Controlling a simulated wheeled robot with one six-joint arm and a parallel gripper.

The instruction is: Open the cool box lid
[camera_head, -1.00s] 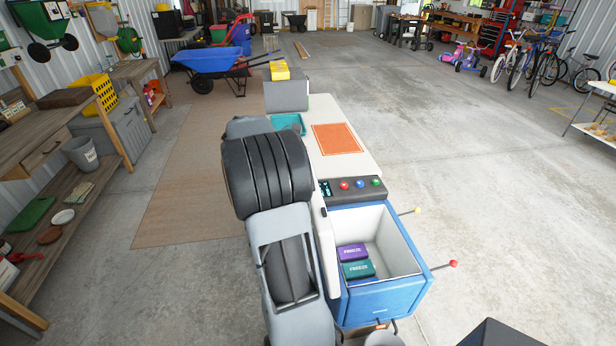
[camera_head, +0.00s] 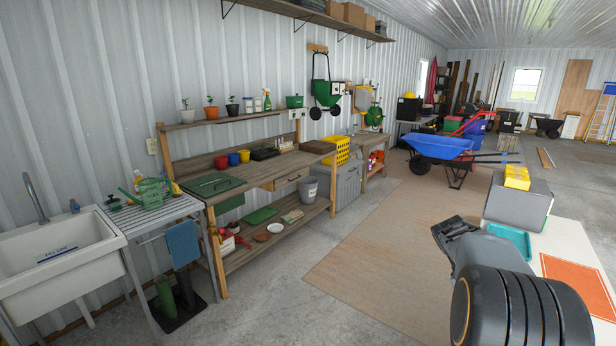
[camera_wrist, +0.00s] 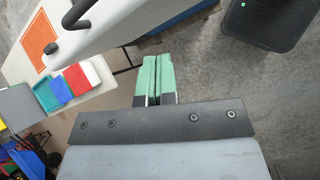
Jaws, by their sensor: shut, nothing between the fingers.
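My gripper (camera_wrist: 153,78) shows in the wrist view with its green fingers together and nothing between them. A white slab with black fittings (camera_wrist: 125,32) lies just beyond the fingertips at upper left; it looks like the cool box lid, and I cannot tell if the fingers touch it. A blue edge (camera_wrist: 178,20) beyond it looks like part of the cool box. The box's inside is not visible now, and the head view no longer takes in the box. One second ago the head view showed the box open, with a white panel at its left side.
In the head view an orange mat (camera_head: 580,285), a teal tray (camera_head: 512,238) and a grey box (camera_head: 517,203) sit on a white table. A brown floor mat (camera_head: 365,260) is clear.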

